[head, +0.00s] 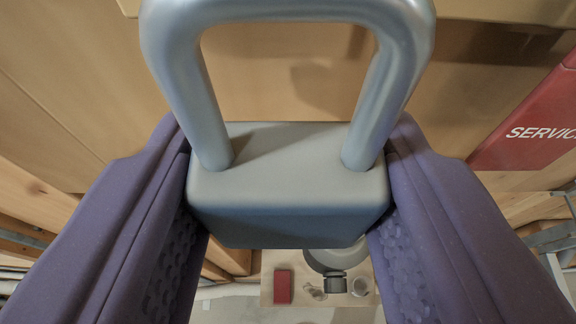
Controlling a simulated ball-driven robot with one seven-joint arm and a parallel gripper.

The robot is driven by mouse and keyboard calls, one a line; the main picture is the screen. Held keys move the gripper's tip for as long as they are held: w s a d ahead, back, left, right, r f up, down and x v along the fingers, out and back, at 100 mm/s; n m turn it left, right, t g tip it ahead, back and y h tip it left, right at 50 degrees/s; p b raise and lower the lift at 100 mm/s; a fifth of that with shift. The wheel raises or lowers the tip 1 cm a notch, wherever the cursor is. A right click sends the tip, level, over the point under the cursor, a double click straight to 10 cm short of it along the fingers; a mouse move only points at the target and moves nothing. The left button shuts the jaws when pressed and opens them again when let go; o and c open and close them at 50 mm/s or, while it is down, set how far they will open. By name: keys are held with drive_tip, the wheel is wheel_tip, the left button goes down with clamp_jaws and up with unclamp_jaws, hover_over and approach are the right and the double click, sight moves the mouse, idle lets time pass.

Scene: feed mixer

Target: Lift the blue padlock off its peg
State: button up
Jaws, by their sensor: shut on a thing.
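The blue padlock (290,228) fills the middle of the head view, close to the camera. Its body is grey on top and dull blue on the face below. Its thick silvery shackle (290,12) loops up to the top edge of the picture. My gripper (288,185) has two purple fingers, one on each side of the body, shut on it. I see no peg through the shackle's opening, only brown board and a shadow; whether a peg is hidden elsewhere, I cannot tell.
A tan wooden board (80,90) lies behind the padlock. A red sign reading "SERVIC" (530,130) is at the right. Far below, a small table (318,291) bears a red block (283,287), a round grey thing (335,260) and small clear vessels. Wooden beams (30,195) run at the left.

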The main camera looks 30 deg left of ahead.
drive_tip(key=shift+s+d+b, duration=0.25)
drive_tip(key=shift+s+d, duration=0.2)
drive_tip(key=shift+s, duration=0.3)
drive_tip(key=shift+s+d+b, duration=0.3)
drive_tip(key=shift+s+d, duration=0.2)
drive_tip(key=shift+s, duration=0.3)
drive_tip(key=shift+s+d+b, duration=0.25)
drive_tip(key=shift+s+d, duration=0.2)
drive_tip(key=shift+s, duration=0.3)
